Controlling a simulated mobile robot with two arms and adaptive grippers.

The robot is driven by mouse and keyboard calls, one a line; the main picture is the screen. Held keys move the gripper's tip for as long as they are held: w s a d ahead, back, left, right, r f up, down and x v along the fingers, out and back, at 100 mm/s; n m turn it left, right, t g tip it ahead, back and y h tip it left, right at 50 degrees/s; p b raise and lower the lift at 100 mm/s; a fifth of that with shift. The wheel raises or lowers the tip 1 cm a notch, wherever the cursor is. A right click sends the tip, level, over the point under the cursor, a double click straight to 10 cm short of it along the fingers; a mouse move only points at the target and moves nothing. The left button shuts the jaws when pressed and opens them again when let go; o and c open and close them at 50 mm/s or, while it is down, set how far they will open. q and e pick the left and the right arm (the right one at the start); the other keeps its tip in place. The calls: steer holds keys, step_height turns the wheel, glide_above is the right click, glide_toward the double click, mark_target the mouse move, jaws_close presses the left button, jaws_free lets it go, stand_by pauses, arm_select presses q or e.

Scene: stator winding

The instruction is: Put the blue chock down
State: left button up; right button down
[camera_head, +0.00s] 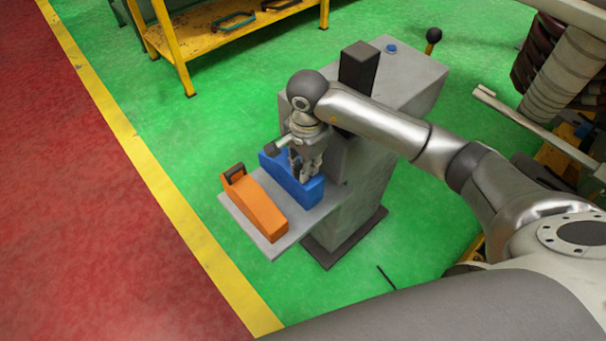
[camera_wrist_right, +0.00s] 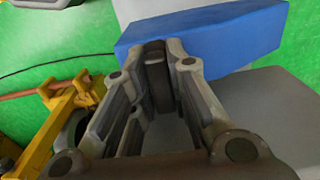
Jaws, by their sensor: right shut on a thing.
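The blue chock (camera_head: 312,193) is at the grey plate (camera_head: 274,249) on the side of the grey machine, beside the orange chock (camera_head: 257,208). My right gripper (camera_head: 304,176) points down at the blue chock and is shut on it. In the right wrist view the fingers (camera_wrist_right: 158,85) meet at a dark upright part, like a handle, against the blue chock (camera_wrist_right: 225,37). I cannot tell whether the chock's underside touches the plate. The orange chock lies on the plate's left part, with a dark handle at its far end. My left gripper is out of view.
The grey machine (camera_head: 412,75) with a dark block on top stands right behind the chocks. A yellow workbench (camera_head: 215,38) is at the back left. A yellow floor line (camera_head: 150,170) borders red floor. The green floor left of the plate is clear.

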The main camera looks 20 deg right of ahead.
step_height(320, 180, down, 3)
steer(key=shift+f, duration=0.3)
steer(key=c, duration=1.4)
jaws_free()
steer(key=shift+r, duration=0.1)
steer(key=shift+r, duration=0.35)
steer(key=r, duration=1.1)
steer(key=shift+s+r+b, duration=0.15)
steer(key=shift+s+b, duration=0.05)
steer(key=shift+b, duration=0.2)
